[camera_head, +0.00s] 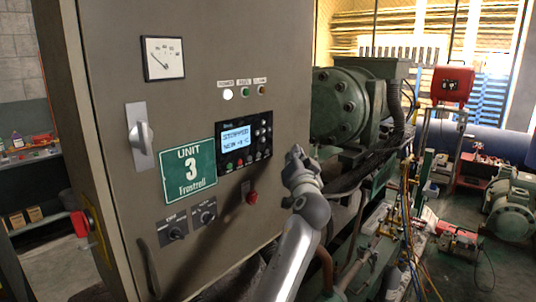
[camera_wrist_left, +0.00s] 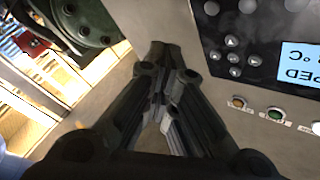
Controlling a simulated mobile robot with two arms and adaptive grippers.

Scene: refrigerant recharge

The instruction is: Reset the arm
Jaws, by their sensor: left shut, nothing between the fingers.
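My left gripper (camera_head: 296,153) is raised in front of the right edge of the grey control cabinet (camera_head: 95,60), just right of the control panel (camera_head: 244,142). In the left wrist view its dark fingers (camera_wrist_left: 160,60) are closed together and hold nothing. The panel's lit display (camera_head: 236,139) shows text; it also shows at the right of the left wrist view (camera_wrist_left: 299,62). My right gripper is in neither view.
A green "UNIT 3" sign (camera_head: 188,171), a gauge (camera_head: 163,58), a lever switch (camera_head: 140,133) and a red knob (camera_head: 251,197) are on the cabinet. A green compressor (camera_head: 345,103) stands behind my arm. Hoses (camera_head: 409,215) hang at the right.

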